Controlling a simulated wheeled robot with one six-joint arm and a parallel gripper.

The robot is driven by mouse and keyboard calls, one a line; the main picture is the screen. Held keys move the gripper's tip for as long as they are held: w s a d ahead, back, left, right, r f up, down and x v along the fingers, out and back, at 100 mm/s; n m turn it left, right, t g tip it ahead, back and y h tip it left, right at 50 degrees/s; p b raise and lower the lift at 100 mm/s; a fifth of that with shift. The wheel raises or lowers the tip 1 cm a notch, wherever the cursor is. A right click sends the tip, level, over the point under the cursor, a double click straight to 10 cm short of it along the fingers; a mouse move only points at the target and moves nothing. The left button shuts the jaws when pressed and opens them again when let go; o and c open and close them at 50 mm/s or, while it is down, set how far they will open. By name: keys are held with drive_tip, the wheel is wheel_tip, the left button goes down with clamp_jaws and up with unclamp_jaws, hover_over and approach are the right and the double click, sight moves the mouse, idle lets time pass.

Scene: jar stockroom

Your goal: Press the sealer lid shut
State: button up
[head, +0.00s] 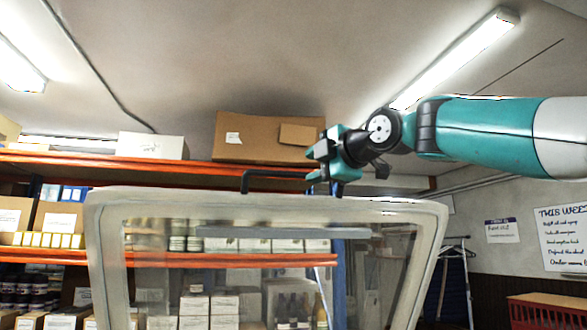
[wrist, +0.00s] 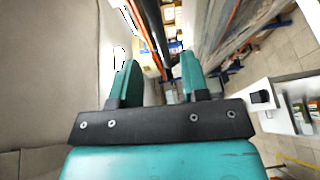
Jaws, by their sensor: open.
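The sealer lid (head: 270,199) is a pale grey frame with a clear window. It stands raised, filling the lower middle of the head view, its lower part cut off by the picture edge. A black bar handle (head: 275,173) sits on its top edge. My gripper (head: 316,163) is open and empty, pointing left at the handle's right end; whether it touches the handle I cannot tell. A grey see-through panel, probably the lid (wrist: 235,35), runs along the right.
Shelves with orange beams (head: 60,257) hold boxes and jars behind the lid. A large brown carton (head: 255,146) sits on the top shelf behind my gripper. In the wrist view, a white housing with a black knob (wrist: 260,97) is at the right.

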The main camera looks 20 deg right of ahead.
sight(296, 175)
drive_tip(key=p+x, duration=0.2)
drive_tip(key=x, duration=0.4)
drive_tip(key=shift+w+a+r+p, duration=0.1)
drive_tip(key=shift+w+r+p, duration=0.05)
drive_tip(key=shift+w+p, duration=0.2)
drive_tip(key=shift+w+a, duration=0.1)
drive_tip(key=shift+w, duration=0.55)
drive_tip(key=shift+f, duration=0.2)
clamp_jaws()
